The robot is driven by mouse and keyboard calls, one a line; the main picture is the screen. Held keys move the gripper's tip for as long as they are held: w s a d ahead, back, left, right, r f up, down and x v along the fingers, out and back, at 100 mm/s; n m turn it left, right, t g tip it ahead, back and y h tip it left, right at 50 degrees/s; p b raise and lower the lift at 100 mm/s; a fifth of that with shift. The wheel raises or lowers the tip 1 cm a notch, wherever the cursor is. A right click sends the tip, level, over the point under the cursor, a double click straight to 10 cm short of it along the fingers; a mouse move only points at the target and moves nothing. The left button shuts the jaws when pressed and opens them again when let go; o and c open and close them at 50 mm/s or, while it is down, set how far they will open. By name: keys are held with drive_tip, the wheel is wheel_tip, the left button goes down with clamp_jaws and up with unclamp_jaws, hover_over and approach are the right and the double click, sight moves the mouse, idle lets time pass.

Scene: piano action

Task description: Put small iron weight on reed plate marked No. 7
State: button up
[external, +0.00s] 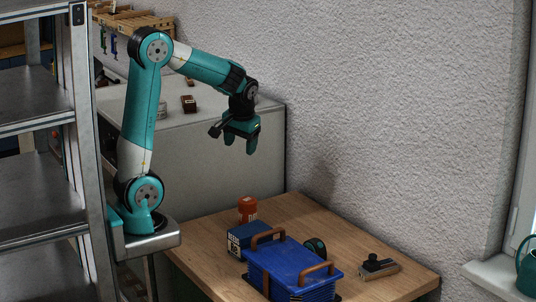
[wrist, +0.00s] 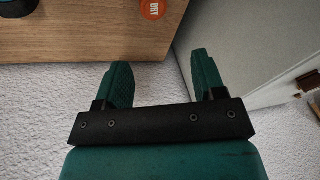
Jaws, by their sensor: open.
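My gripper (external: 240,143) hangs from the arm in the air above the back of the wooden table, near the textured wall. In the wrist view its two green fingers (wrist: 160,62) are apart with nothing between them. I cannot make out a small iron weight for certain. A dark block with a knob on a light base (external: 378,266) lies at the table's right; I cannot tell what it is. No plate with a readable No. 7 shows in either view.
The wooden table (external: 210,226) holds a blue crate with brown handles (external: 290,265), a dark blue box (external: 240,240), an orange-red tin (external: 247,208) and a dark green round item (external: 317,247). Small brown items (external: 189,104) sit on the grey cabinet (external: 220,150). Metal shelving (external: 85,150) stands left.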

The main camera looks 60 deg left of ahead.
drive_tip(key=s+a+n, duration=0.1)
drive_tip(key=s+a, duration=0.3)
drive_tip(key=s, duration=0.4)
drive_tip(key=s+a+n+g+y, duration=0.1)
drive_tip(key=s+a, duration=0.3)
drive_tip(key=s, duration=0.5)
drive_tip(key=shift+f, duration=0.45)
